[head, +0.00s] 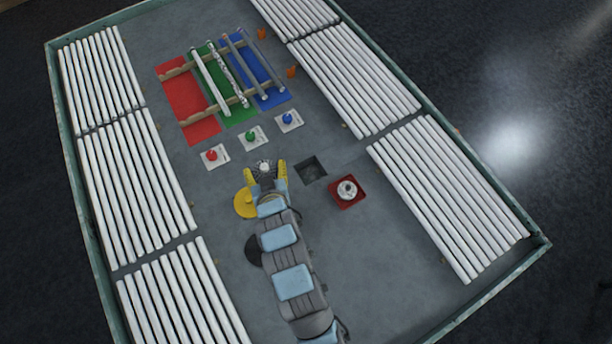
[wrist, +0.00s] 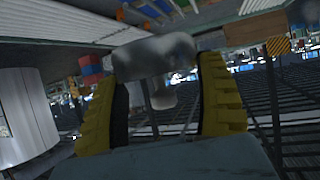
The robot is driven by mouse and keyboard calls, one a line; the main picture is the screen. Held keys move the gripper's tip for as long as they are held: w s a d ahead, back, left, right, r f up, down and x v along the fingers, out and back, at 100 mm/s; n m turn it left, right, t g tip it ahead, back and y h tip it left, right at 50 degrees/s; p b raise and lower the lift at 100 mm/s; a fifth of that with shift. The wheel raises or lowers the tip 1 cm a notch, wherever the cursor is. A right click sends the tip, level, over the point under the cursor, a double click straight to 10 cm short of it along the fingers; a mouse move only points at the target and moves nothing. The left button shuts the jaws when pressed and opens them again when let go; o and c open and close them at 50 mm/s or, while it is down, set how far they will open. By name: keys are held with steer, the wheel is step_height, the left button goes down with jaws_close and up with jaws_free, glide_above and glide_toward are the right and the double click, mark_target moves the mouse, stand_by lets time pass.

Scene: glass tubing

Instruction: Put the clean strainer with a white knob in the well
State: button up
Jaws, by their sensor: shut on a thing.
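My gripper (head: 266,177) has its yellow fingers closed on a small whitish piece, which looks like the strainer with a white knob (head: 264,166). In the wrist view, the strainer (wrist: 155,58) is a blurred grey-white rounded body with a short stem between the fingers (wrist: 160,105). I cannot tell how clean it is. The well (head: 311,171) is a dark square recess to the right of my gripper, apart from it. A round whitish piece with a darker centre (head: 347,190) sits on a red square tray (head: 361,184) right of the well.
A yellow disc (head: 243,205) and a partly hidden black disc (head: 253,250) lie left of my arm. Red (head: 212,154), green (head: 250,135) and blue (head: 287,118) knobs stand on pale plates beyond. Glass tubes (head: 210,78) rest on coloured mats. White tubes (head: 450,200) line both sides.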

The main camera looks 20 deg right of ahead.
steer(key=s+d+f+m+g+h+b, duration=0.1)
steer(key=d+f+m+h+b, duration=0.1)
steer(key=d+f+b, duration=0.75)
steer(key=s+d+f+m+h+b, duration=0.1)
steer(key=d+f+m+h+b, duration=0.15)
steer(key=d+f+b, duration=0.65)
steer(key=w+a+f+b, duration=0.1)
steer(key=w+f+b, duration=0.3)
steer(key=w+f, duration=0.9)
steer(key=shift+w+a+f, duration=0.2)
steer(key=shift+w+f, duration=0.2)
steer(key=shift+f, duration=0.25)
steer(key=shift+f+b, duration=0.35)
steer(key=shift+b, duration=0.05)
steer(key=shift+f, duration=0.3)
